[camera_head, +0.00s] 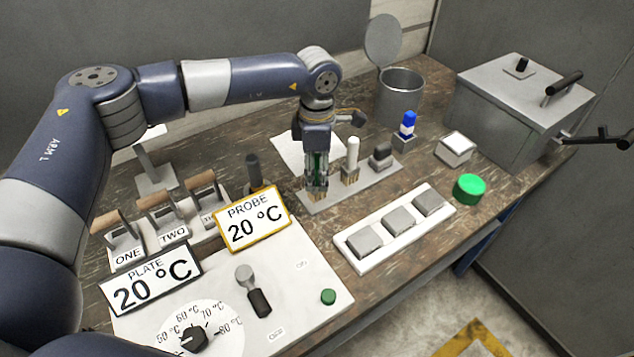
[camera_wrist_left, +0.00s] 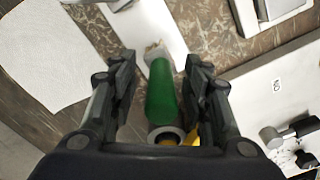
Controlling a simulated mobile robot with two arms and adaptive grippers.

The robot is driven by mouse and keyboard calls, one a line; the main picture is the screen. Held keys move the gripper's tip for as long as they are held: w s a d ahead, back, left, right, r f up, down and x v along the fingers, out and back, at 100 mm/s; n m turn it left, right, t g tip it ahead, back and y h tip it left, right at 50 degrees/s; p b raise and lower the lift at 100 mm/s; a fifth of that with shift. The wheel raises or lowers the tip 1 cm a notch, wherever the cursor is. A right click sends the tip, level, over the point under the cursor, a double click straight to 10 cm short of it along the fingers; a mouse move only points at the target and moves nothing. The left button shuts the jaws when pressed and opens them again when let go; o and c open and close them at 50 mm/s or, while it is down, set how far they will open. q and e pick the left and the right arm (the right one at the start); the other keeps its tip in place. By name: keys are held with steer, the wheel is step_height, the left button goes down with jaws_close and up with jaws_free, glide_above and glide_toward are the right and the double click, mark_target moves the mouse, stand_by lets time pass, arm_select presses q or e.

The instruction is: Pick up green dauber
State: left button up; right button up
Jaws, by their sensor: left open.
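The green dauber (camera_wrist_left: 161,95) stands upright between the two fingers of my left gripper (camera_wrist_left: 160,85) in the left wrist view. The fingers are open, one on each side of it, with a gap visible at the left. In the head view my left gripper (camera_head: 317,187) points down over the left end of the pale dauber holder (camera_head: 334,194), and the fingers mostly hide the green dauber. A white dauber (camera_head: 352,152), a grey one and a blue one (camera_head: 407,124) stand farther right.
A dark-handled tool (camera_head: 254,170) stands left of my gripper. A white tray with grey blocks (camera_head: 397,217) lies in front right. An open metal canister (camera_head: 400,92) and a grey box (camera_head: 520,95) stand behind. PROBE and PLATE displays (camera_head: 252,219) stand at front left.

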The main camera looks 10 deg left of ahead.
mark_target(317, 159)
arm_select(q)
steer(key=c, duration=0.3)
jaws_close()
steer(key=shift+r+b, duration=0.3)
steer(key=shift+r, duration=0.1)
steer(key=r+b, duration=0.1)
steer(key=s+r, duration=0.1)
steer(key=shift+d+r+b, duration=0.1)
steer(key=shift+r+b, duration=0.2)
steer(key=shift+b, duration=0.05)
steer(key=s+d+r+b, duration=0.1)
steer(key=s+b, duration=0.3)
steer(key=s, duration=1.1)
steer(key=shift+d+r+b, duration=0.25)
steer(key=shift+r+b, duration=0.1)
steer(key=shift+b, duration=0.05)
arm_select(e)
step_height(317, 159, down, 7)
steer(key=shift+s+d, duration=0.15)
steer(key=shift+d, duration=0.15)
